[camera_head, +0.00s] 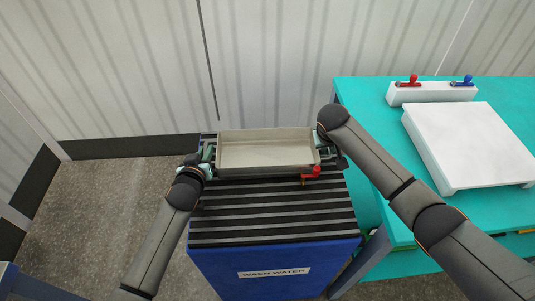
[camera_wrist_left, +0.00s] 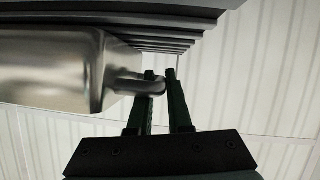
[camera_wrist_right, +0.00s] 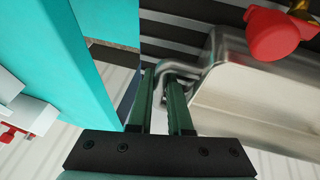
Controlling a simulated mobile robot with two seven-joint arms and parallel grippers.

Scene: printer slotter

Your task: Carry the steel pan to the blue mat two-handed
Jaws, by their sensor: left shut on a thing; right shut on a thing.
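The steel pan (camera_head: 266,151), a shallow rectangular tray, is level over the back of a black slatted rack (camera_head: 275,212). I cannot tell whether it touches the slats. My left gripper (camera_head: 206,157) is shut on the pan's left handle; the left wrist view shows the fingers (camera_wrist_left: 160,88) around the handle (camera_wrist_left: 135,86). My right gripper (camera_head: 324,145) is shut on the right handle; the right wrist view shows the fingers (camera_wrist_right: 170,85) around that loop (camera_wrist_right: 190,68). A red valve knob (camera_head: 312,172) is at the pan's front right. I see no distinct blue mat.
The rack tops a blue bin (camera_head: 230,270) labelled WASH WATER. A teal table (camera_head: 385,155) stands close on the right, bearing a white slab (camera_head: 470,145) and a white block (camera_head: 430,95) with red and blue clips. A corrugated wall (camera_head: 270,70) is behind.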

